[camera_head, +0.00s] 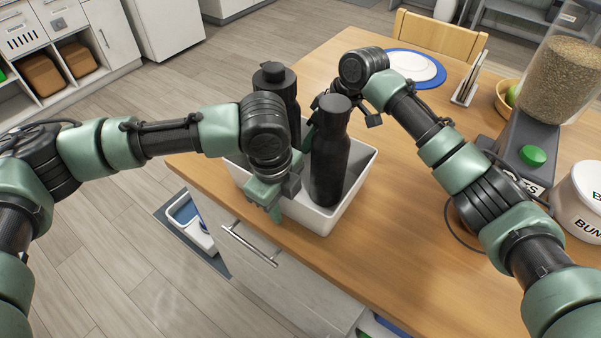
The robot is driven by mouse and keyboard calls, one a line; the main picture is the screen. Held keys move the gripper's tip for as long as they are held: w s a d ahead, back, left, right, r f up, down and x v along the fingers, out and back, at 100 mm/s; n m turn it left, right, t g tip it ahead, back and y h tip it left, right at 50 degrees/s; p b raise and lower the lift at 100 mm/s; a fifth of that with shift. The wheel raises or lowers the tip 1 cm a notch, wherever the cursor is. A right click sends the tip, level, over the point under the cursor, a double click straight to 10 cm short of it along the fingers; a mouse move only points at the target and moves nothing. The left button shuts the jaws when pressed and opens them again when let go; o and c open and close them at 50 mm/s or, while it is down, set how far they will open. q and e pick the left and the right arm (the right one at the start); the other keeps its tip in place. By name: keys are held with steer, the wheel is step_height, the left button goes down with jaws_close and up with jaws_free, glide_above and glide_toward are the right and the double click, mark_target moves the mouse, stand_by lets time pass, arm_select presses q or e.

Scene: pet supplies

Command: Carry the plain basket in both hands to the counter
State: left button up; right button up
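The plain white basket (318,219) sits on the wooden counter (400,215), close to its front left edge. Two dark bottles stand in it: one (329,160) at the front right, the other (286,90) at the back left, partly hidden by my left arm. My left gripper (268,208) points down at the basket's near left rim; its fingers overlap the rim, and I cannot tell whether they grip it. My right gripper (308,135) is at the basket's far side, mostly hidden behind the front bottle, so its hold on the rim does not show.
A blue-rimmed plate (440,74) lies behind the basket. A food dispenser (533,153) with a green button and a white "BUN" container (580,198) stand at the right. A chair (440,38) is behind the counter. Open floor (130,240) lies at the left.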

arm_select(q)
jaws_close()
arm_select(e)
jaws_close()
stand_by(0.9)
arm_select(q)
steer(key=shift+w+r, duration=0.2)
steer(key=shift+r, duration=0.05)
arm_select(e)
steer(key=shift+w+r, duration=0.2)
steer(key=shift+r, duration=0.1)
